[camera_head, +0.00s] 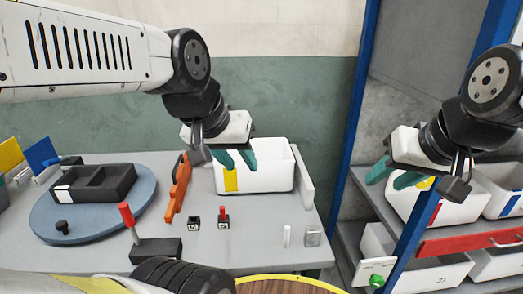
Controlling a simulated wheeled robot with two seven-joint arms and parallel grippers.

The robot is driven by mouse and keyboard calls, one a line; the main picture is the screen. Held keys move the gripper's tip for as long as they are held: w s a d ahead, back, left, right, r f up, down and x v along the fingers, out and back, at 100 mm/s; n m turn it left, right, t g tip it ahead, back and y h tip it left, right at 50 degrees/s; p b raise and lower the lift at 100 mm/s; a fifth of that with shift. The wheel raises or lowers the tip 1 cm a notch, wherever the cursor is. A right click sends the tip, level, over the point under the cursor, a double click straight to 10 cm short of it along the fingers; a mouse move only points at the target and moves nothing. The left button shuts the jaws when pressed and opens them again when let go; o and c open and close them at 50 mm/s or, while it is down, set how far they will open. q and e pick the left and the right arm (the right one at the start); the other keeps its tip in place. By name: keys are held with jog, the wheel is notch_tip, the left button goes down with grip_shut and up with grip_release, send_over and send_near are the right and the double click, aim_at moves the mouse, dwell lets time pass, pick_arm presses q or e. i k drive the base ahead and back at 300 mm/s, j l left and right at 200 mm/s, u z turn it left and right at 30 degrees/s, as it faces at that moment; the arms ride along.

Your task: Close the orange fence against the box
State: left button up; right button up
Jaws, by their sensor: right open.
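The orange fence (179,187) stands on the grey table, left of the white box (273,180). A strip of bare table separates the fence from the box. The box is open-topped and has a yellow mark on its front. My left gripper (236,159) has its two teal fingers apart in front of the box's upper left part, hiding some of its rim. I see nothing between the fingers; whether they touch the box is unclear. My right gripper (394,177) is open and empty, off to the right in front of the shelf bins.
A pale upright plate (303,178) stands at the box's right. Two small black blocks (194,223) (223,223) sit in front of the box. A red-handled lever (128,217) and a round blue turntable (84,226) with a black tray are at left. A blue post (352,114) borders the shelf.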

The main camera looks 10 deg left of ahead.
aim_at(181, 174)
jog(key=u, duration=1.25)
